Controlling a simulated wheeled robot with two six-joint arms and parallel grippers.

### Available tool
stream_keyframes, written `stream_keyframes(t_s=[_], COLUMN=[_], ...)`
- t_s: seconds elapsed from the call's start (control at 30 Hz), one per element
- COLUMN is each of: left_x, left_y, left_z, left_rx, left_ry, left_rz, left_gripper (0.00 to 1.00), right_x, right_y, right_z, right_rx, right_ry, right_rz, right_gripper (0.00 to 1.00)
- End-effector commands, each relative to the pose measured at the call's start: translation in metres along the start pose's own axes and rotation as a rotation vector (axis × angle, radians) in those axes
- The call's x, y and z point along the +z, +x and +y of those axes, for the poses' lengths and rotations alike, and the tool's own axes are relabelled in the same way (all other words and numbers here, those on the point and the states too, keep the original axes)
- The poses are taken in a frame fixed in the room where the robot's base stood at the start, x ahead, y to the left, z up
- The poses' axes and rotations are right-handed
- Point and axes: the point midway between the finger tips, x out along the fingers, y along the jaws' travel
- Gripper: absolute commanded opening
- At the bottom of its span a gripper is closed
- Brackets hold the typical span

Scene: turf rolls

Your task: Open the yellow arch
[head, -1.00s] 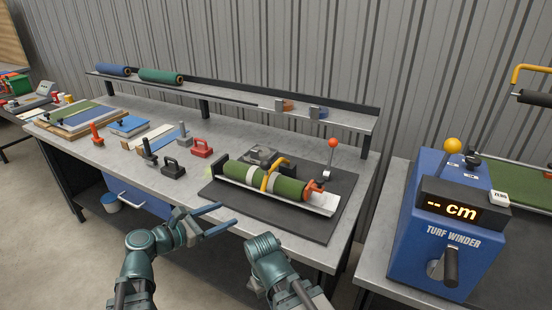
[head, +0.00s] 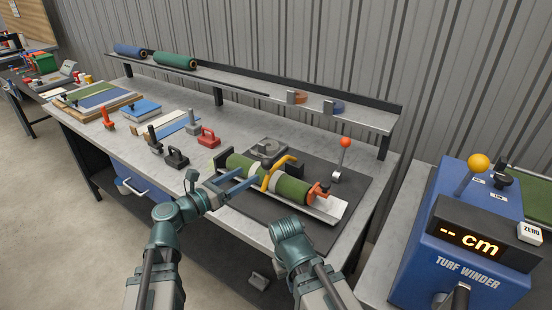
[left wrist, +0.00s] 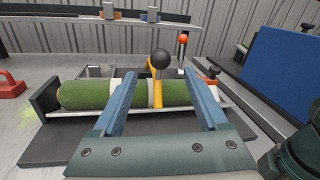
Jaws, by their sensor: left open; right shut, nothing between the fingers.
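The yellow arch (head: 268,178) lies across the green turf roll (head: 290,188), which rests in a pale metal trough on a black mat. In the left wrist view the arch (left wrist: 157,94) passes over the roll beside a white band, with a black ball knob (left wrist: 160,59) above it. My left gripper (head: 248,177) is open and empty, its blue fingers pointing at the roll from the near side. In the left wrist view the arch and knob show between its fingers (left wrist: 160,78), with no visible contact. My right gripper (head: 289,230) is at the bench's front edge; its fingers are hard to see.
A red-ball lever (head: 345,143) stands behind the roll's right end, near an orange clamp (head: 319,191). Several black and red handled tools (head: 176,158) stand on the left. The blue turf winder (head: 460,240) is at the right.

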Motion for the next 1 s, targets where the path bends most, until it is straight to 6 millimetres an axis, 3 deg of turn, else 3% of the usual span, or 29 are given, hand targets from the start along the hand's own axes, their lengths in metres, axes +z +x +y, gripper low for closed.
stream_keyframes(t_s=[0.3, 0.5, 0.7, 1.0], left_x=[0.000, 0.000, 0.000, 0.000], left_y=[0.067, 0.101, 0.120, 0.125], left_z=[0.001, 0.000, 0.000, -0.001], left_rx=[-0.005, -0.004, -0.003, 0.000], left_ry=[0.001, 0.001, 0.001, 0.001], left_rz=[0.001, 0.001, 0.001, 0.001], left_gripper=[0.76, 0.76, 0.76, 0.76], right_x=[0.000, 0.000, 0.000, 0.000], right_y=[0.000, 0.000, 0.000, 0.000], right_z=[0.000, 0.000, 0.000, 0.000], right_rx=[0.000, 0.000, 0.000, 0.000], right_ry=[0.000, 0.000, 0.000, 0.000], right_rz=[0.000, 0.000, 0.000, 0.000], right_gripper=[0.00, 0.00, 0.00, 0.00])
